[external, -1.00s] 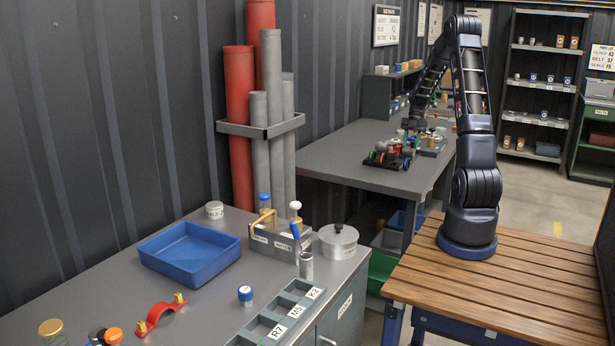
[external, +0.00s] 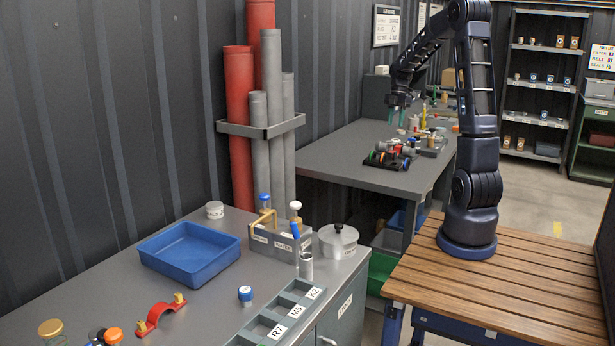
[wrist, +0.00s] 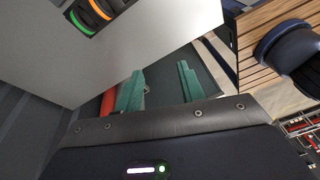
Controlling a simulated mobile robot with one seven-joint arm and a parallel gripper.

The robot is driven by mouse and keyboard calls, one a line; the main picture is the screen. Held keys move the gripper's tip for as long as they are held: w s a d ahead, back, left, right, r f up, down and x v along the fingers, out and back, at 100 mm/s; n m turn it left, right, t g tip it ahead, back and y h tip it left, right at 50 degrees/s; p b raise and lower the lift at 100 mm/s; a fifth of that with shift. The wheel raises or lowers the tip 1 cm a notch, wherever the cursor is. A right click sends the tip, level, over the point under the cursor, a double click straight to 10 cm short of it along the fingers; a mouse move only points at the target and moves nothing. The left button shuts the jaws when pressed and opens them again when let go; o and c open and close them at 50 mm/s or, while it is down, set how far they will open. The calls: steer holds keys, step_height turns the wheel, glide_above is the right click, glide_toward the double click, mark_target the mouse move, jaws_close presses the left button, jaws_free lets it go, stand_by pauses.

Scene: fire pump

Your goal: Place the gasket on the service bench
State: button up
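The black holder (external: 388,162) carries coloured ring-like parts. An orange ring and a green ring (wrist: 90,14) also show at the top left of the wrist view, apart from the fingers. I cannot tell which part is the gasket. A near grey bench (external: 110,265) fills the lower left of the external view.
The near bench holds a blue tray (external: 190,252), a red bracket (external: 160,314), a lidded round pot (external: 338,242) and a labelled rack (external: 280,315). Red and grey pipes (external: 262,120) stand against the wall. The left part of the far bench is clear.

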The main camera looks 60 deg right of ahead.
steer(key=s+a+r+m+t+h, duration=0.1)
steer(key=s+a+r+m, duration=0.3)
steer(key=a, duration=0.8)
steer(key=a+r+m+t+h, duration=0.1)
steer(key=a+r+m+h, duration=0.15)
steer(key=a+r, duration=0.7)
steer(key=s+a+f+m+t, duration=0.1)
steer(key=s+a+f+m, duration=0.1)
steer(key=s+a+m, duration=0.2)
steer(key=s+a+f+m+t, duration=0.1)
steer(key=s+a+m, duration=0.3)
steer(key=s+a, duration=0.4)
steer(key=a+f, duration=0.1)
steer(key=a, duration=0.4)
steer(key=shift+s+t+y, duration=0.35)
steer(key=shift+s+t, duration=0.05)
